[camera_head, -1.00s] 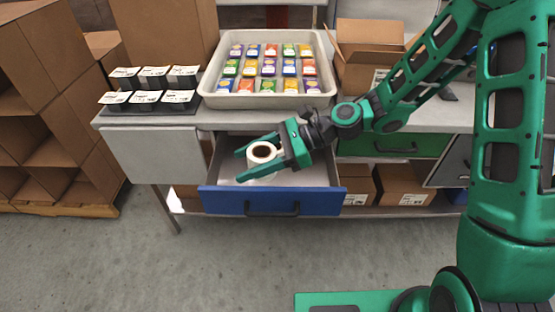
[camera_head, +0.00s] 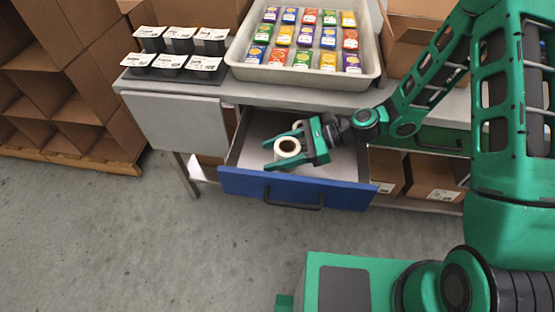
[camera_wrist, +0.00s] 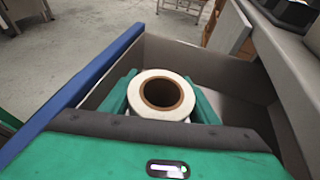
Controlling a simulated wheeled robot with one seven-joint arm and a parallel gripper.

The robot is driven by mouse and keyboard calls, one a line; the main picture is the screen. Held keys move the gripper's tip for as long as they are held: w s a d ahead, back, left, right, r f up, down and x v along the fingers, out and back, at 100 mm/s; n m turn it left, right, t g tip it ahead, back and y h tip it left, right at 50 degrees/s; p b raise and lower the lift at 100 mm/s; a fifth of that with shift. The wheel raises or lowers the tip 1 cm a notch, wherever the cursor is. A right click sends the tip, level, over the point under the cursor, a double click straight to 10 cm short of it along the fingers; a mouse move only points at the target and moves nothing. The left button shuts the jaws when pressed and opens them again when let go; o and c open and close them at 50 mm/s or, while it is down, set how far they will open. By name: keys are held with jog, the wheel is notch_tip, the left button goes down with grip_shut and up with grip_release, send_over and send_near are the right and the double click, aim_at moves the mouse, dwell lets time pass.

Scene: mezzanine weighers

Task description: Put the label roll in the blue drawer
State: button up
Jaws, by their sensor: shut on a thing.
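The label roll (camera_head: 287,147) is a white roll with a brown core. It is between the two green fingers of my gripper (camera_head: 284,150), which is shut on it. The wrist view shows the roll (camera_wrist: 161,94) upright, core facing up, with a finger against each side. The blue drawer (camera_head: 240,184) is pulled open under the counter. The roll is inside the drawer's outline, behind the blue front, which also shows in the wrist view (camera_wrist: 75,88). I cannot tell whether the roll touches the drawer floor.
A grey tray (camera_head: 375,70) of colourful small boxes stands on the counter above the drawer. Several black labelled tubs (camera_head: 180,40) stand left of it. An open cardboard box (camera_head: 410,30) is at the right. Cardboard cubbies (camera_head: 70,90) stand at left. The drawer floor right of my gripper is clear.

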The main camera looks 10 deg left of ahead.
jog(key=shift+f, duration=2.15)
jog(key=shift+f, duration=0.1)
jog(key=o, duration=1.1)
jog(key=shift+o, duration=0.2)
jog(key=shift+d, duration=0.15)
jog(key=v, duration=0.7)
jog(key=shift+d, duration=0.15)
